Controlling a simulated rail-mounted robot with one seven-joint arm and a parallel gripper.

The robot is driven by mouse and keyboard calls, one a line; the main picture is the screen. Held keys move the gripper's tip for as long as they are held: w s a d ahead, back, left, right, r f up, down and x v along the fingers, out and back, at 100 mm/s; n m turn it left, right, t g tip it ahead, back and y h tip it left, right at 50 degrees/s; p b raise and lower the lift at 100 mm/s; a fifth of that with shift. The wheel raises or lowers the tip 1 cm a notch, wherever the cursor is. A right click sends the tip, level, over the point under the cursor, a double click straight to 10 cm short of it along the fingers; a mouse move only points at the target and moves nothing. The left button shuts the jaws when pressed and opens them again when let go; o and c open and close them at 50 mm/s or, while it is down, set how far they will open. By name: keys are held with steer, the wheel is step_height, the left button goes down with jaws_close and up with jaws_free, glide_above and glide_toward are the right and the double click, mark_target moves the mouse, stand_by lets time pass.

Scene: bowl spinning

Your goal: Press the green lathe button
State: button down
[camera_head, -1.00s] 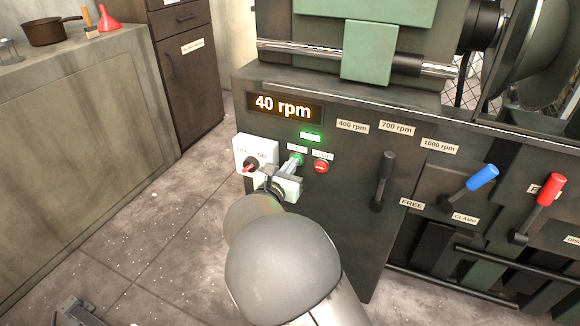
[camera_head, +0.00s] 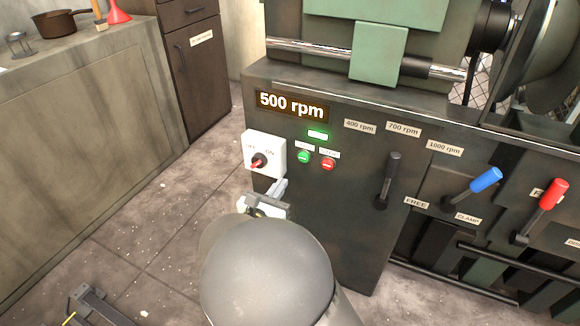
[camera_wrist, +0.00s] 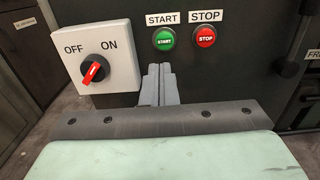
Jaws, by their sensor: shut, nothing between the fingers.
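The green START button (camera_head: 304,157) is on the front of the lathe (camera_head: 330,200), under a small lit green lamp (camera_head: 318,135). It also shows in the wrist view (camera_wrist: 164,39). The red STOP button (camera_head: 328,163) is just to its right. The display (camera_head: 292,106) reads 500 rpm. My gripper (camera_head: 281,186) is below and left of the green button, apart from it. In the wrist view its closed fingers (camera_wrist: 159,72) are below the START button, with nothing between them.
A white OFF/ON switch box (camera_head: 265,154) with a red-tipped knob is left of the buttons. A black lever (camera_head: 389,180), a blue-handled lever (camera_head: 484,180) and a red-handled lever (camera_head: 552,194) stick out to the right. The floor (camera_head: 150,235) at left is mostly clear.

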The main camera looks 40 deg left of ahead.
steer(key=shift+v, duration=1.75)
steer(key=w+d+r+m+g+h+p, duration=0.25)
steer(key=d+r+m+h+p, duration=0.2)
steer(key=d, duration=0.45)
steer(key=w+d+r+m+g+h+p, duration=0.25)
steer(key=w+d+r+m+p, duration=0.2)
steer(key=d, duration=0.45)
steer(key=w+d+r+m+g+h+p, duration=0.25)
steer(key=d+r+m+h, duration=0.2)
steer(key=d, duration=0.45)
steer(key=s+d+r+m+g+y+p, duration=0.1)
steer(key=s+d+r+m+g+p, duration=0.3)
steer(key=d, duration=0.3)
steer(key=s+d+r+m+g+p, duration=0.2)
steer(key=d+r+m+p, duration=0.2)
steer(key=d+m, duration=0.15)
steer(key=s+d+r+m+g+y+p, duration=0.1)
steer(key=s+d+r+m+g+p, duration=0.3)
steer(key=d, duration=0.3)
steer(key=s+d+r+m+y+p, duration=0.2)
steer(key=s+r+m+y+p, duration=0.4)
steer(key=m, duration=0.5)
step_height(320, 180, up, 3)
steer(key=s+p, duration=0.2)
steer(key=p, duration=0.1)
steer(key=shift+d, duration=0.35)
